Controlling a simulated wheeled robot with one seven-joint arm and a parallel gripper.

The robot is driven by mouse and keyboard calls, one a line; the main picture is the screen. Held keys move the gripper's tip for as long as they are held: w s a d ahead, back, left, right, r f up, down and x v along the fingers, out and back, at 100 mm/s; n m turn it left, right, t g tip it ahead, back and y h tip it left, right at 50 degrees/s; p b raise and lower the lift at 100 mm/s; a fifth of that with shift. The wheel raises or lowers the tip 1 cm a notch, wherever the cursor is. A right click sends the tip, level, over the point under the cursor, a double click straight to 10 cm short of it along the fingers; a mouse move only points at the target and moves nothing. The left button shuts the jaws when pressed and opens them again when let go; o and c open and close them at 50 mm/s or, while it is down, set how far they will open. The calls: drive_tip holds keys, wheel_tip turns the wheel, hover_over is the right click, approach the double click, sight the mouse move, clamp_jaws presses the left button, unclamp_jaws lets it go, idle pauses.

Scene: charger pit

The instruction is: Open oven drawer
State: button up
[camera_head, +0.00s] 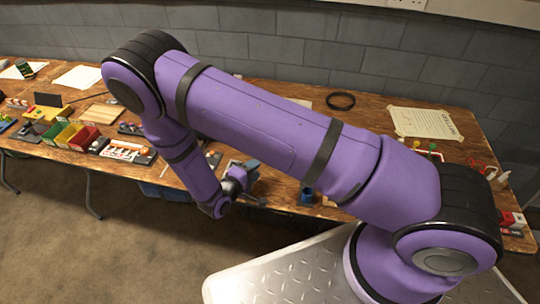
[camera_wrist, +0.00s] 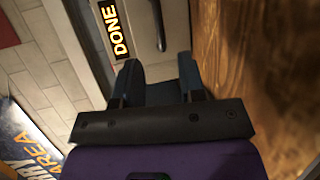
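My gripper (camera_head: 237,182) is low over the middle of the wooden table in the head view, partly hidden by my arm. In the wrist view my gripper (camera_wrist: 160,68) has its two dark fingers apart, with nothing seen between them. Ahead of the fingertips is a pale grey panel (camera_wrist: 143,28) with a narrow upright bar-like part (camera_wrist: 160,24). A dark "DONE" label (camera_wrist: 114,30) in yellow letters is left of the bar. I cannot tell for sure whether this panel is the oven drawer. No oven is clearly recognisable in the head view.
The brown wooden table (camera_wrist: 265,80) runs close along the right of the wrist view. In the head view, coloured bins (camera_head: 70,135) stand at the left, a black ring (camera_head: 341,100) lies at the back, and a paper sheet (camera_head: 424,123) lies at the right. A block wall (camera_head: 300,50) stands behind.

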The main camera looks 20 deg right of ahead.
drive_tip(key=x, duration=0.9)
drive_tip(key=shift+w+d, duration=0.15)
drive_tip(key=shift+d, duration=0.05)
drive_tip(key=shift+c, duration=0.5)
clamp_jaws()
